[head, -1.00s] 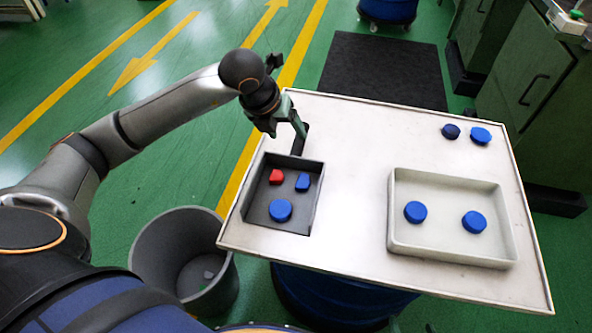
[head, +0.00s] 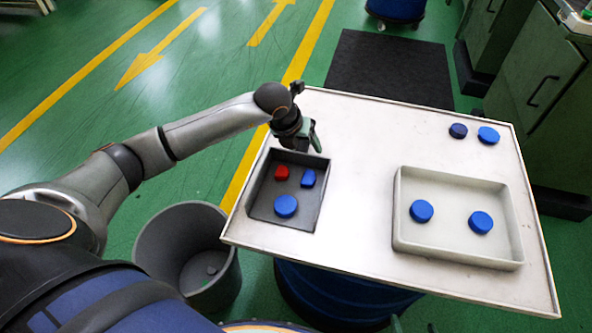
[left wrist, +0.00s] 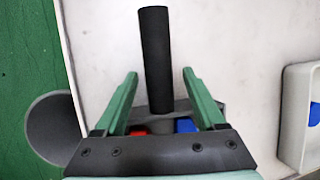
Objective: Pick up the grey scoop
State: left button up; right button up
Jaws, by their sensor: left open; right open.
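The grey scoop (head: 262,207) is a dark open tray at the left of the white table. It holds a red piece (head: 282,173), a small blue piece (head: 308,178) and a round blue piece (head: 285,206). My left gripper (head: 313,142) is over the scoop's far end, where it hides the handle in the head view. In the left wrist view, the dark handle (left wrist: 155,58) runs between the two spread green fingers (left wrist: 160,78), with space on both sides. The gripper is open and holds nothing. My right gripper is not in view.
A pale tray (head: 460,256) with two blue discs stands on the right of the table (head: 365,150). Two more blue pieces (head: 488,135) lie at the far right corner. A grey bin (head: 160,240) stands on the floor at left. The table's middle is clear.

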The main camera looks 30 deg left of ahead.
pick_arm(q)
jog(key=shift+c, duration=0.4)
grip_shut()
jog(key=shift+r, duration=0.1)
